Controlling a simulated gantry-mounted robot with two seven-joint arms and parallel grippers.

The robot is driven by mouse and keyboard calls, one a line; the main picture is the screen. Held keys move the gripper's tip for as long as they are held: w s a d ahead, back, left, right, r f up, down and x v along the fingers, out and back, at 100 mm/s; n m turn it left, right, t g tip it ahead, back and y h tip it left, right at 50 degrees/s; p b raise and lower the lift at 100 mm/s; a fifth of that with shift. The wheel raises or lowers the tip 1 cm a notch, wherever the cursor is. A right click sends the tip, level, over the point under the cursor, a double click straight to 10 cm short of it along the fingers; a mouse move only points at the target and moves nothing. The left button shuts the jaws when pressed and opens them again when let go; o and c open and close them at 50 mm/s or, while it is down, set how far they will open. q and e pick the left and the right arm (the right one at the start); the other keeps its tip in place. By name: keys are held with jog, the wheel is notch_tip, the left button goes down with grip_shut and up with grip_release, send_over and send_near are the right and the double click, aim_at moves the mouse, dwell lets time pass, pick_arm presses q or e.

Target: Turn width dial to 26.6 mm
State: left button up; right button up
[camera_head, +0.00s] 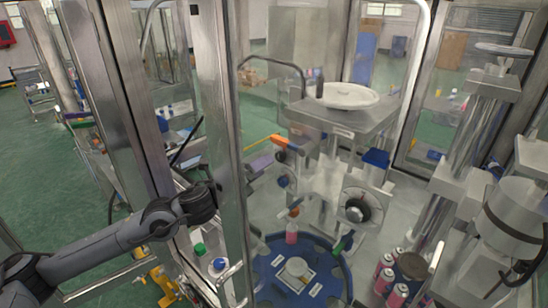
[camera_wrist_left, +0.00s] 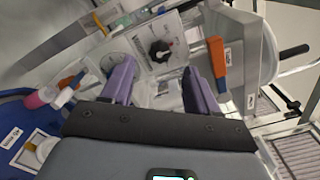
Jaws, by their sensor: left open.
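A dial with a black knob (camera_wrist_left: 159,50) sits on a white plate in the left wrist view, beyond the gap between my fingers. Its scale is too small to read, and I cannot tell whether it is the width dial. A round grey disc (camera_wrist_left: 116,60) lies partly behind the picture-left finger. My left gripper (camera_wrist_left: 159,72) has two purple fingers, wide apart with nothing between them. In the head view, my left arm passes behind a metal post, and a purple finger (camera_head: 259,163) shows beyond it near the machine. My right gripper is not in view.
An orange lever (camera_wrist_left: 216,56) stands close to the picture-right finger; an orange handle also shows in the head view (camera_head: 280,141). A blue round table (camera_head: 262,268) stands below, with a pink bottle (camera_head: 291,234) at its rim. Several pink cans (camera_head: 385,280) stand at right. Metal posts (camera_head: 222,120) border my arm.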

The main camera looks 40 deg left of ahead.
pick_arm(q)
jog(key=shift+w+d+p, duration=0.2)
jog(key=shift+w+p, duration=0.6)
jog(key=shift+w, duration=2.1)
jog(key=shift+c, duration=0.4)
jog(key=c, duration=1)
